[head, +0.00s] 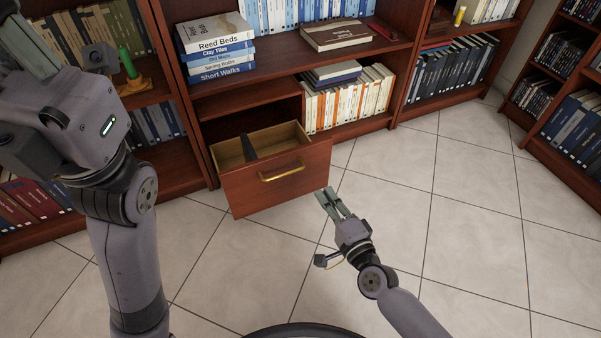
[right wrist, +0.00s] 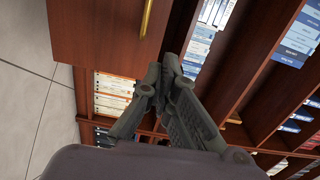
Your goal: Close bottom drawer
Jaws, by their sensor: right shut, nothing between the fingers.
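The bottom drawer (head: 235,190) is pulled out of the low left part of the bookcase, with its brass handle (head: 282,172) on the front. A dark slim thing (head: 248,148) shows inside it. My right gripper (head: 328,198) is shut and empty, low in front of the drawer's right front corner, apart from the handle. In the right wrist view, the drawer front (right wrist: 100,40) and handle (right wrist: 147,18) lie at the upper left, beyond the shut fingers (right wrist: 165,70). My left gripper is partly seen at the upper left of the head view; its fingertips are not clear.
The bookcase (head: 205,105) holds stacked books (head: 215,50) above the drawer and rows of books (head: 350,100) to its right. A green candle-like thing (head: 127,62) stands on the left shelf. The tiled floor (head: 450,230) is clear in front and to the right.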

